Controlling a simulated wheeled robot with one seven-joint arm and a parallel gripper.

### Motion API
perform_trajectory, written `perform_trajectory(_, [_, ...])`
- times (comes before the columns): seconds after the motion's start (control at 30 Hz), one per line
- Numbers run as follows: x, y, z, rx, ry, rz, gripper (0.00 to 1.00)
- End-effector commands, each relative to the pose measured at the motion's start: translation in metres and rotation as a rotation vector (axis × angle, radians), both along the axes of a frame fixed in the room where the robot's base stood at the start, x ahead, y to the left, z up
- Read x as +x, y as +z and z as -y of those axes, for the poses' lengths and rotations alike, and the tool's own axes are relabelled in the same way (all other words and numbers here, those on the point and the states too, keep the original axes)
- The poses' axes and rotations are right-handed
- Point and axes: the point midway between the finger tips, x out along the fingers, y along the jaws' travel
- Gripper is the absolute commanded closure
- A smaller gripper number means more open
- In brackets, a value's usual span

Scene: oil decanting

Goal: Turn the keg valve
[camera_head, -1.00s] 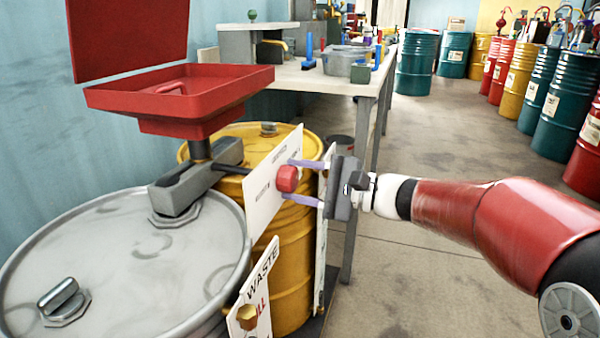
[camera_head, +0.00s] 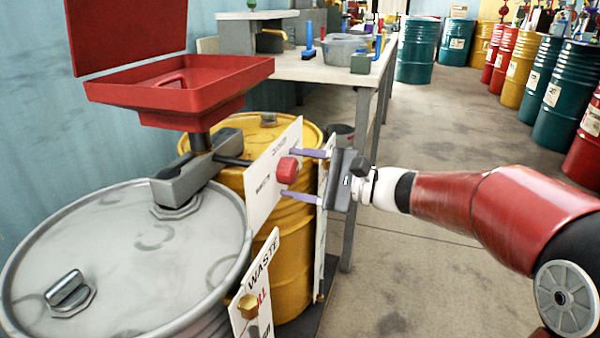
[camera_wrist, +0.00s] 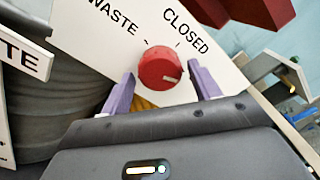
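The valve knob is a round red knob (camera_head: 288,170) on a white panel (camera_head: 262,190) in front of the yellow drum. In the wrist view the knob (camera_wrist: 160,68) has a pale mark at its lower right. "WASTE" is printed to its upper left and "CLOSED" to its upper right, with short tick marks between. My gripper (camera_head: 288,174) faces the panel with its two purple fingers on either side of the knob. In the wrist view gaps show between the fingers and the knob, so my gripper (camera_wrist: 160,72) is open around it.
A red funnel (camera_head: 180,80) stands over the grey drum (camera_head: 120,255) on a grey fitting. The yellow drum (camera_head: 295,235) is behind the panel. A "WASTE" sign (camera_head: 262,275) stands below. A workbench (camera_head: 350,80) is behind. Open floor (camera_head: 440,150) lies to the right.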

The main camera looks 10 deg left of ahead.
Motion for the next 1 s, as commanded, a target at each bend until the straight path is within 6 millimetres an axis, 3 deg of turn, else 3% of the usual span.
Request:
perform_trajectory(0.37, [0.000, 0.001, 0.003, 0.001, -0.001, 0.003, 0.32])
perform_trajectory(0.8, [-0.005, 0.001, 0.069, 0.000, -0.003, 0.002, 0.32])
perform_trajectory(1.0, [-0.006, 0.001, 0.078, 0.001, -0.001, 0.002, 0.32])
